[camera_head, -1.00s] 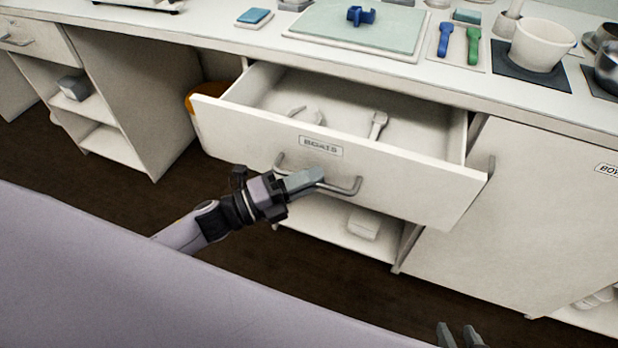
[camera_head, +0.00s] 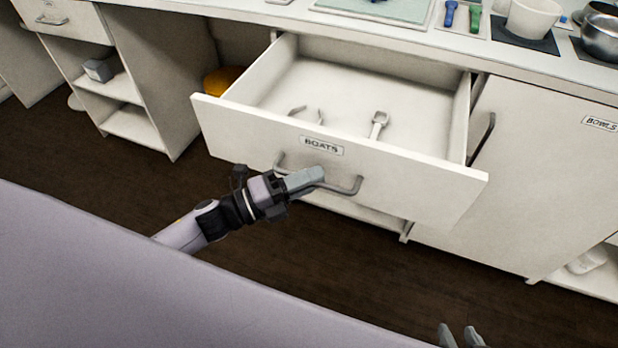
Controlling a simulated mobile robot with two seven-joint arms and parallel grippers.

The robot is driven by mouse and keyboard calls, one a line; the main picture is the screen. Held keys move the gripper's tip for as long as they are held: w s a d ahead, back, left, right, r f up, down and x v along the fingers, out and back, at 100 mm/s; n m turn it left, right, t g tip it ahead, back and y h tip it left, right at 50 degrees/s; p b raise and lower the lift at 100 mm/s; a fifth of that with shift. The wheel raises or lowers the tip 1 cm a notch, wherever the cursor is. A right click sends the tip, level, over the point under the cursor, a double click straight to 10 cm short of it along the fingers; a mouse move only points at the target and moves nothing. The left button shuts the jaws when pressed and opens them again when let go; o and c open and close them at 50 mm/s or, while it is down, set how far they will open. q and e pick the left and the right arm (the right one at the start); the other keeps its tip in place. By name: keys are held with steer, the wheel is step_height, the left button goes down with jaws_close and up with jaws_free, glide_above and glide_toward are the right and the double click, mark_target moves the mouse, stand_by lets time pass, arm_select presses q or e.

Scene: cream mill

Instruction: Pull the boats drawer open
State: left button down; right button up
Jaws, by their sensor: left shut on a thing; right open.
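The boats drawer (camera_head: 410,194) is a white drawer with a "BOATS" label (camera_head: 321,146) on its front. It stands well out from the counter, and its inside shows. A grey bar handle (camera_head: 345,190) runs across its front below the label. My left gripper (camera_head: 306,179) is shut on the handle near its middle. Inside the drawer lie a pale tong-like piece (camera_head: 306,114) and a small pale tool with a forked end (camera_head: 378,125). My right gripper (camera_head: 460,337) shows only its open fingertips at the bottom edge, away from the drawer.
The white counter (camera_head: 420,45) runs above the drawer with a mat, blue and green tools and a white mortar (camera_head: 532,20). A "BOWLS" cabinet door (camera_head: 545,170) stands to the right. Dark floor (camera_head: 330,270) is clear in front of the drawer.

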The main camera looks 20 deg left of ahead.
arm_select(q)
steer(key=shift+s, duration=0.3)
steer(key=c, duration=1.2)
jaws_free()
steer(key=r+v, duration=0.1)
steer(key=v, duration=0.6)
steer(key=shift+f+b, duration=0.3)
steer(key=shift+f, duration=0.15)
steer(key=shift+a, duration=0.1)
